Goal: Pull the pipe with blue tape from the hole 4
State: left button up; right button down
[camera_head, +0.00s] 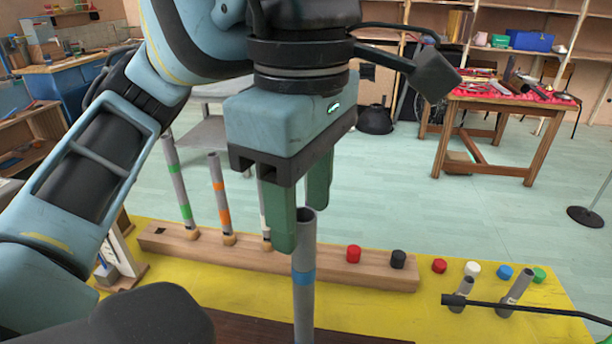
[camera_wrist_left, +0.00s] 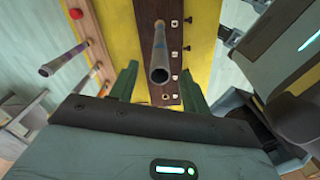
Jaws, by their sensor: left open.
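The grey pipe with blue tape (camera_head: 303,277) stands upright near the front of the yellow table, its lower end cut off by the picture edge. My left gripper (camera_head: 300,228) is open above it, pointing down, with the pipe's top between or just beside its green fingers. In the left wrist view the pipe's open mouth (camera_wrist_left: 160,75) shows between the two separated fingertips, touching neither visibly. The dark brown board (camera_wrist_left: 146,15) with a row of holes lies beneath. Which hole the pipe is in cannot be told.
A wooden block (camera_head: 330,268) behind holds pipes with green (camera_head: 185,212) and orange (camera_head: 223,217) tape, another pipe (camera_head: 265,215), and red and black caps. Short pipes (camera_head: 515,290), a dark rod (camera_head: 520,307) and coloured caps are at right on the yellow table (camera_head: 430,320).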

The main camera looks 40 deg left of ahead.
aim_at(303, 239)
pick_arm(q)
notch_tip(303, 239, down, 3)
jog(key=shift+r, duration=0.1)
jog(key=shift+f, duration=0.95)
pick_arm(e)
jog(key=shift+w+f, duration=0.15)
jog(key=shift+f, duration=0.1)
pick_arm(q)
jog(key=shift+c, duration=0.4)
grip_shut()
pick_arm(e)
jog(key=shift+a, duration=0.1)
